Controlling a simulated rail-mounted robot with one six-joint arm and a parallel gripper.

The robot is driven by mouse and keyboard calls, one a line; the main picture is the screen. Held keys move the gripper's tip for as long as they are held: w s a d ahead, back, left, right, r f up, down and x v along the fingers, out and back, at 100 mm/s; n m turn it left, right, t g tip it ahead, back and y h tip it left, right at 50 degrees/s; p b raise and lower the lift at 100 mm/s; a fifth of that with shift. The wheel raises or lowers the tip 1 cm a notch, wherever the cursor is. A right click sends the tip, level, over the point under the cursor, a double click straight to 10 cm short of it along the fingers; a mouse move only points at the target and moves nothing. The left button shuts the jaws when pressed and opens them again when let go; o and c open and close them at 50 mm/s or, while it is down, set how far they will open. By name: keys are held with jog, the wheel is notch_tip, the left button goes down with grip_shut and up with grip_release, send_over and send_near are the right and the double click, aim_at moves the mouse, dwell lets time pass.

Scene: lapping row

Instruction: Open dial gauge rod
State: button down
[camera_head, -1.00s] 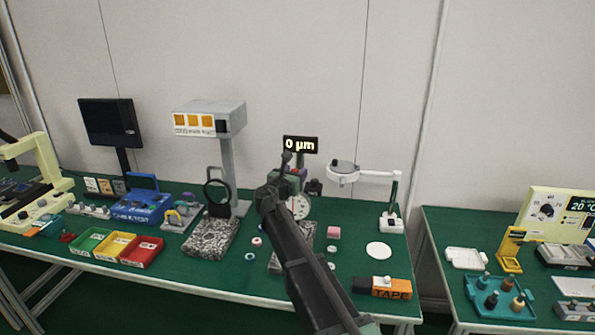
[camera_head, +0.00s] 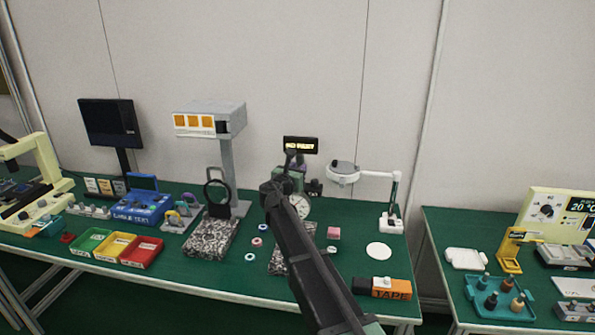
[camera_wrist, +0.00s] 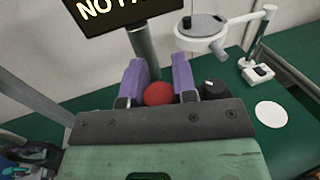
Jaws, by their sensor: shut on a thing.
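The dial gauge (camera_head: 300,206) has a round white face and stands behind my arm in the head view, over a speckled stone base (camera_head: 277,262). My arm hides much of the gauge and base. In the wrist view, my gripper's (camera_wrist: 158,78) two purple fingers are shut on the round red knob (camera_wrist: 158,94) of the rod, one on each side. The grey post (camera_wrist: 143,45) rises behind it. The gauge display (camera_head: 301,145) reads "NO PART". The rod's lower end is hidden.
A black knob (camera_wrist: 213,88) sits just right of the right finger. A white magnifier lamp (camera_head: 345,172) stands to the right. Left is a second speckled stand with a grey head unit (camera_head: 208,119).

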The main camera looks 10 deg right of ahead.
notch_tip(320, 180, up, 3)
jog(key=shift+f+p, duration=0.15)
jog(key=shift+p, duration=0.9)
jog(key=c, duration=0.9)
grip_release()
jog(key=shift+s, duration=0.1)
jog(key=v, duration=1)
jog(key=shift+s+a, duration=0.2)
jog(key=shift+s, duration=0.05)
